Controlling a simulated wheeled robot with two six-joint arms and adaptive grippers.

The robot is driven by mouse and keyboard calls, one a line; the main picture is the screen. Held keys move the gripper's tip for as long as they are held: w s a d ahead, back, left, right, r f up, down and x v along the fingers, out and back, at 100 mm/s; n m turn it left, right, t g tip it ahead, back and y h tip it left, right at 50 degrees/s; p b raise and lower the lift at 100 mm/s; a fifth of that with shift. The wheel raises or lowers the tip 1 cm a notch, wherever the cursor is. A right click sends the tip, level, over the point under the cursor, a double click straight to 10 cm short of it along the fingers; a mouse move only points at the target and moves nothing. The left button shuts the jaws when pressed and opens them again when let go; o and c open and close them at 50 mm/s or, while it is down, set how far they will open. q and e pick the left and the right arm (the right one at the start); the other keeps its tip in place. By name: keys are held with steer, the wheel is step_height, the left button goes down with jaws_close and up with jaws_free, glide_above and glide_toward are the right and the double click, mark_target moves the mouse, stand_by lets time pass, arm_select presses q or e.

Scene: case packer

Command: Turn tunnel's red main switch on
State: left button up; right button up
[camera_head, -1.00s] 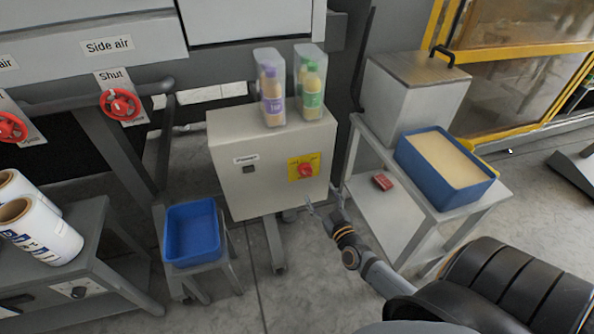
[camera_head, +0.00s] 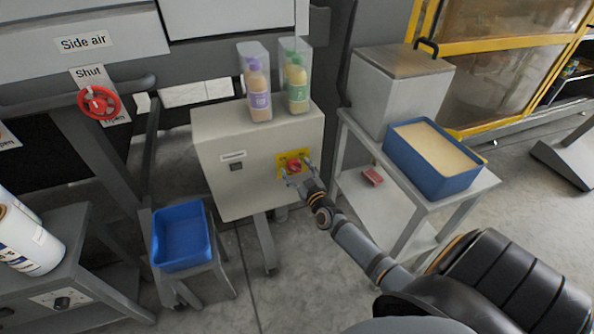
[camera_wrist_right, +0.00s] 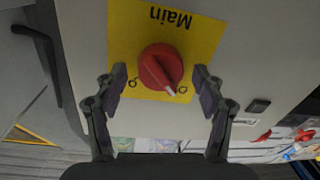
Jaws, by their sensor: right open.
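The red main switch (camera_head: 293,165) is a round knob on a yellow plate on the front of a grey cabinet (camera_head: 222,190). In the right wrist view the red knob (camera_wrist_right: 160,67) sits on the yellow plate (camera_wrist_right: 203,35) marked "Main", upside down in that view. A white pointer on the knob aims down and slightly right, towards the plate's lower right mark. My right gripper (camera_head: 296,176) is in front of the plate. In the wrist view its open fingers (camera_wrist_right: 160,88) stand either side of the knob, apart from it. My left gripper is not in view.
Two bottles in clear holders (camera_head: 258,95) stand on the cabinet. A blue bin (camera_head: 182,238) is on a low stand to its left. A table with a blue tray (camera_head: 428,185) stands to the right. A red valve wheel (camera_head: 99,102) is at upper left.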

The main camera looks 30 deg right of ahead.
steer(key=shift+c, duration=0.3)
steer(key=c, duration=1.1)
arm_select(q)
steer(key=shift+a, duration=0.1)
